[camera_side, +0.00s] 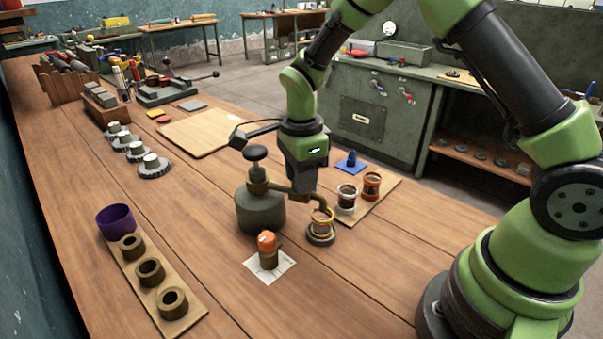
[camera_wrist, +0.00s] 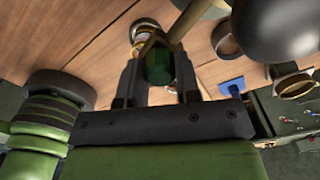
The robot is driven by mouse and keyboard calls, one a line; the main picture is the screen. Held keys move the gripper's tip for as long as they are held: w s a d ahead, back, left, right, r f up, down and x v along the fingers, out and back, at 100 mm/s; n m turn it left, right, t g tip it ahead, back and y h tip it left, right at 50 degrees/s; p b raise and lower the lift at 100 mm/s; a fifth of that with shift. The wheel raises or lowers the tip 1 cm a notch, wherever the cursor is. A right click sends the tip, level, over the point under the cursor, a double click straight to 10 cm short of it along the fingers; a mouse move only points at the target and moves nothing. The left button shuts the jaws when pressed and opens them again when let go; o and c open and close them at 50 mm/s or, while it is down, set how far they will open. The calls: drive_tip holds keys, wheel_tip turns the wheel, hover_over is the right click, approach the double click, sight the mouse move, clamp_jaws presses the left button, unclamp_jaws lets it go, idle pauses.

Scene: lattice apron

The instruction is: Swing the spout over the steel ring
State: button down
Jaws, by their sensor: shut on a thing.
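A squat dark olive pump can (camera_side: 261,208) with a round black knob (camera_side: 255,152) stands on the bench. Its brass-brown spout (camera_side: 290,191) reaches right and bends down. The spout's tip is above or close to a jar with a yellow band (camera_side: 320,222), which sits on a dark disc. The jar with the steel-coloured rim (camera_side: 347,197) stands to the right and further back. My gripper (camera_side: 303,189) points down, shut on the spout. In the wrist view, my fingers (camera_wrist: 157,72) close around a green piece below the brass spout (camera_wrist: 179,22); the exact grip is partly hidden.
A jar with an orange rim (camera_side: 371,186) stands beside the steel-rimmed jar on a thin board (camera_side: 378,206). An orange-topped piece (camera_side: 267,244) stands on white paper in front of the can. A blue mat (camera_side: 352,166) lies behind. Bench to the front right is clear.

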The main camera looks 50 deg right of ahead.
drive_tip(key=shift+s, duration=0.1)
drive_tip(key=c, duration=0.8)
unclamp_jaws()
wheel_tip(320, 180, up, 9)
drive_tip(key=shift+r, duration=0.5)
drive_tip(key=s+r+n+t+y, duration=0.1)
drive_tip(key=s+r+n+t, duration=0.3)
drive_tip(key=s+r+n, duration=0.5)
drive_tip(key=s+a+r+n+t+y, duration=0.1)
drive_tip(key=s+n+t, duration=0.2)
drive_tip(key=s+n, duration=0.6)
drive_tip(key=shift+s+n, duration=0.3)
drive_tip(key=shift+s, duration=0.4)
